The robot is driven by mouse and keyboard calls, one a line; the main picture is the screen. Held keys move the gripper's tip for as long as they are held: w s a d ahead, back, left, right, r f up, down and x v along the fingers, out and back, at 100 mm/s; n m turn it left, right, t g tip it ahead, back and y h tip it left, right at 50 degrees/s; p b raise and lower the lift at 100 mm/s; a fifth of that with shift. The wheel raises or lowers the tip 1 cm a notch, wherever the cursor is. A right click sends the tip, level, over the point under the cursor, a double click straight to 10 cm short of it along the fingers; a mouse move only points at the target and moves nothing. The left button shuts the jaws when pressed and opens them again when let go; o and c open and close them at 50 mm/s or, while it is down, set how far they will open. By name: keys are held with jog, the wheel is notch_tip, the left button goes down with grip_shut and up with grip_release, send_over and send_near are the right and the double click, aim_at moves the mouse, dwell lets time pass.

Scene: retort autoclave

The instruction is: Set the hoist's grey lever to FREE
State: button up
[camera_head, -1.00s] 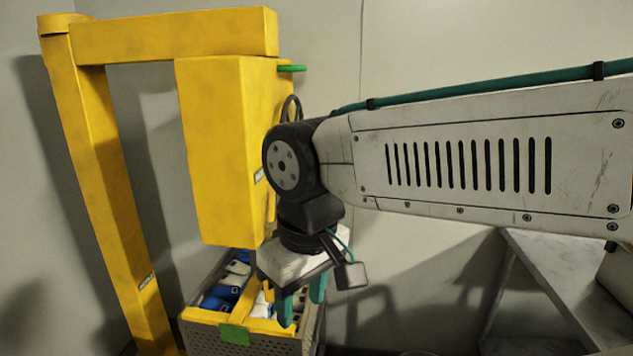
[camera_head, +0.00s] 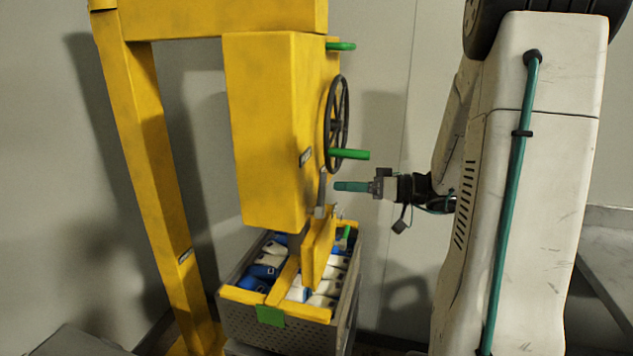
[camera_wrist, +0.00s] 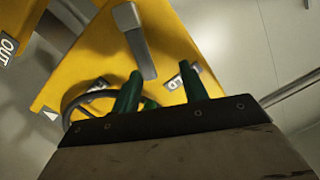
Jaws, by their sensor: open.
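The hoist is a yellow box (camera_head: 262,130) hanging from a yellow frame. Its grey lever (camera_head: 322,190) hangs down low on the box's right side; in the wrist view the lever (camera_wrist: 136,42) stands out from the yellow face, its thicker end at the top. My gripper (camera_head: 338,187) is level with the lever, just to its right, fingers pointing left. In the wrist view my gripper's two green fingers (camera_wrist: 160,80) are apart with nothing between them, and the lever lies beyond their tips. I cannot tell whether they touch it. A small label (camera_wrist: 173,83) by the fingers is partly hidden.
A black handwheel (camera_head: 338,118) with a green handle (camera_head: 349,154) sits above the lever, and a green rod (camera_head: 341,46) higher up. A grey crate (camera_head: 285,335) of blue and white packs stands below. An OUT label (camera_wrist: 6,48) shows at the wrist view's left edge.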

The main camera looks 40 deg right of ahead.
aim_at(326, 181)
jog(key=shift+t+h, duration=0.3)
jog(key=shift+t, duration=0.3)
jog(key=w, duration=0.2)
jog(key=w+a, duration=0.1)
jog(key=w, duration=0.1)
jog(key=w+a, duration=0.1)
jog(key=w, duration=0.1)
jog(key=shift+w+a+f, duration=0.15)
jog(key=shift+w+f, duration=0.05)
grip_shut()
